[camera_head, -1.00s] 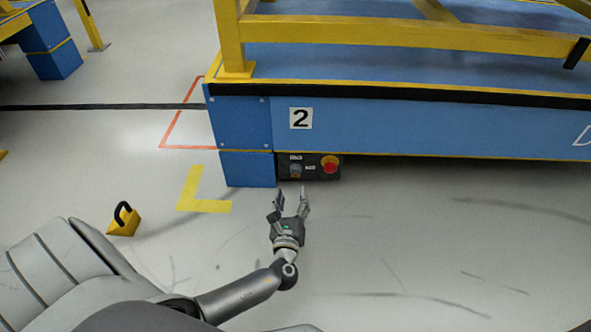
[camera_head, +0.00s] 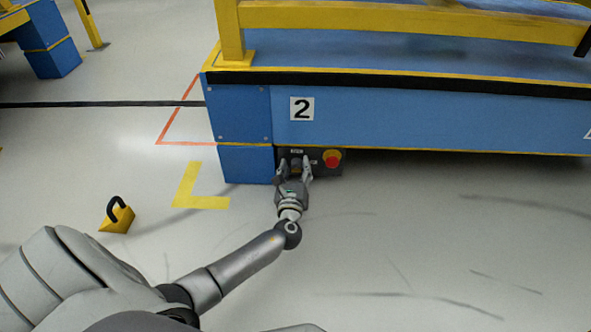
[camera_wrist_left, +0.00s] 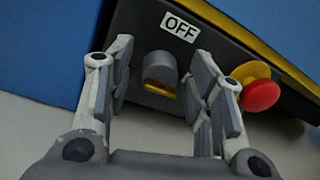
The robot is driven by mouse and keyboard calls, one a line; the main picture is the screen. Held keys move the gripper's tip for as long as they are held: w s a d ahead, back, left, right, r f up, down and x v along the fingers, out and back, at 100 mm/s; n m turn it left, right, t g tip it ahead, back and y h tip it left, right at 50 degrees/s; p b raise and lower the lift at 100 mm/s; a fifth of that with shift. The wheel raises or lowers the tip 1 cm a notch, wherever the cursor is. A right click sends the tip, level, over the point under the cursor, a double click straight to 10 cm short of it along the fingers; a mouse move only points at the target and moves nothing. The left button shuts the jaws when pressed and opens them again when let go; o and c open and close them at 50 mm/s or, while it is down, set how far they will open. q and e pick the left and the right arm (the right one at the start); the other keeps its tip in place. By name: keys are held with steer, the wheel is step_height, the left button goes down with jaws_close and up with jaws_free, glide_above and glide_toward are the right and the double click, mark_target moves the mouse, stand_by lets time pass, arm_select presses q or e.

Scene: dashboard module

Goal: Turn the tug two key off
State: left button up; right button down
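The blue tug marked 2 (camera_head: 302,109) has a black switch panel (camera_head: 332,169) low on its front, beside the blue corner block. In the left wrist view a grey key switch (camera_wrist_left: 160,72) with a yellow lower part sits on the panel, under a white label (camera_wrist_left: 181,28) reading OFF. My left gripper (camera_head: 295,168) is at the panel; in the left wrist view its fingers (camera_wrist_left: 160,85) are open, one on each side of the key switch. I see a gap between the fingers and the switch. My right gripper is not in view.
A red button on a yellow base (camera_head: 332,158) sits right of the key switch, close to the right finger in the left wrist view. A yellow padlock-shaped block (camera_head: 117,217) stands on the floor at left. The floor in front is clear.

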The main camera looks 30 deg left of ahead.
arm_select(q)
steer(key=c, duration=0.8)
steer(key=shift+n, duration=0.4)
steer(key=n, duration=0.3)
steer(key=shift+a+f+n, duration=0.1)
steer(key=shift+n, duration=0.3)
steer(key=n, duration=0.4)
steer(key=shift+f+n, duration=0.1)
steer(key=shift+n, duration=0.3)
steer(key=n, duration=0.4)
steer(key=shift+f+n, duration=0.1)
steer(key=shift+n, duration=0.2)
steer(key=n, duration=0.4)
steer(key=shift+y, duration=0.4)
steer(key=shift+f+n, duration=0.1)
steer(key=shift+n, duration=0.3)
